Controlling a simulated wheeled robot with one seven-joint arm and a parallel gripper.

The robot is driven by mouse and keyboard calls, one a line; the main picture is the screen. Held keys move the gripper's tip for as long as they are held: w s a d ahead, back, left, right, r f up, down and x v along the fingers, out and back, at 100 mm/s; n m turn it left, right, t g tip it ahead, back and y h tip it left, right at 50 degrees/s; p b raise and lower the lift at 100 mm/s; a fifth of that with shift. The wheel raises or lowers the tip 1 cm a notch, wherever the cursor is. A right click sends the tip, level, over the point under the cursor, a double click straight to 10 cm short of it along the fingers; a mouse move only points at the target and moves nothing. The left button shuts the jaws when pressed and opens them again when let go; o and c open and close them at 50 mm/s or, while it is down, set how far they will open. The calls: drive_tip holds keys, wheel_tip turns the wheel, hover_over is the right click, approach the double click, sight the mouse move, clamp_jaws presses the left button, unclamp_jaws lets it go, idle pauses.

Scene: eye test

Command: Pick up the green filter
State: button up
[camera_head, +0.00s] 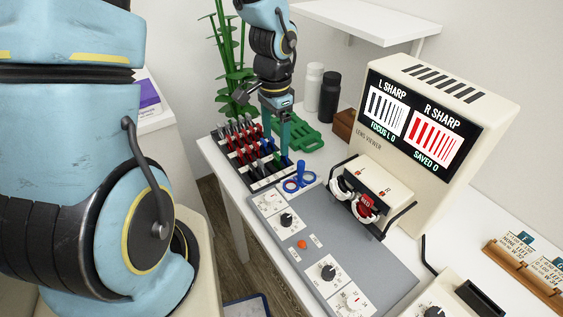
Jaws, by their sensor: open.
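A black-and-white rack (262,185) of small lens filters stands at the table's left edge, with rows of red, blue and dark handles. My gripper (276,147) points down over the rack's right end, its two teal fingers apart. The fingertips are low among the filters at that end. I cannot clearly make out the green filter; the fingers hide part of the rack there, and their teal colour is hard to tell from a green handle. I see nothing lifted between the fingers.
A green slotted tray (306,137) lies right behind the gripper. A grey control panel (330,250) fills the foreground.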

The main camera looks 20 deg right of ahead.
sight(277, 154)
drive_tip(key=shift+d+f+p, duration=0.1)
drive_tip(key=shift+f+p, duration=0.5)
drive_tip(key=shift+f, duration=2.8)
clamp_jaws()
